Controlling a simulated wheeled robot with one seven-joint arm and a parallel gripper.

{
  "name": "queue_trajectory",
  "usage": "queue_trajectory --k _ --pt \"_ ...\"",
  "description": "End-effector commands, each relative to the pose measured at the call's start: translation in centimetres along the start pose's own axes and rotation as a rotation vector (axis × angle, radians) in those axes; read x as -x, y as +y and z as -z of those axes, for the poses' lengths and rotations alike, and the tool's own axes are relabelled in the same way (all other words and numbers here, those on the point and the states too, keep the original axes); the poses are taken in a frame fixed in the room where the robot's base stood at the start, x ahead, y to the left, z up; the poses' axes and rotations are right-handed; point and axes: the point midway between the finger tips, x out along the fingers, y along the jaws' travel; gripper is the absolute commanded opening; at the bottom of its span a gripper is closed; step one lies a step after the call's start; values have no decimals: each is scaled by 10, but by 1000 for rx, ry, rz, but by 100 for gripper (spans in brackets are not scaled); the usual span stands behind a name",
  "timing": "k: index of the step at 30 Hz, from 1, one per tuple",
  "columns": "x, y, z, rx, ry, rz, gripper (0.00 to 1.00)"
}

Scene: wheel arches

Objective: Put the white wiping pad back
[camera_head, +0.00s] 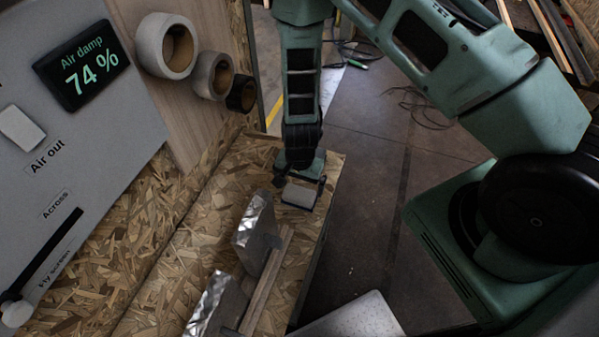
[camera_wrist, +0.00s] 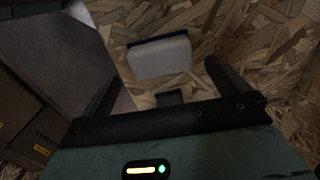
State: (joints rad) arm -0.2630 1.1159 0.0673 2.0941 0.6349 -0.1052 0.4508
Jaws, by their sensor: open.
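The white wiping pad (camera_head: 299,195) lies on the chipboard shelf (camera_head: 180,270), close to its right edge. In the wrist view the pad (camera_wrist: 160,58) shows a pale face with a dark blue strip along its far edge. My gripper (camera_head: 300,184) is right at the pad, at the end of my downward-pointing arm. In the wrist view my gripper (camera_wrist: 160,78) is open, with the pad in line with the gap between its fingers. I cannot tell whether the fingers touch it. A small dark block (camera_wrist: 169,97) shows nearer my palm.
Two silvery-wrapped blocks (camera_head: 254,232) and a wooden strip (camera_head: 266,286) stand nearer on the shelf. Tape rolls (camera_head: 166,46) hang on the wall at upper left, beside a grey panel (camera_head: 90,150) with an "Air damp 74 %" display (camera_head: 82,65). Open floor lies right of the shelf.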

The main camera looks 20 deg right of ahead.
Motion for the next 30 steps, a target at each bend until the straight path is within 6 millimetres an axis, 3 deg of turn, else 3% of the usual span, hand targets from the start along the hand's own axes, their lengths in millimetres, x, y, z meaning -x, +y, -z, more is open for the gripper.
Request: queue_trajectory --k 9,15,19,25,30 --pt "49 -1 0 2 3 2 100" --pt "64 -1 -1 4 -1 2 100" --pt "88 -10 -14 73 -29 29 100" --pt "176 -26 -72 413 -113 119 100" --pt "252 -6 -124 787 -137 161 100"
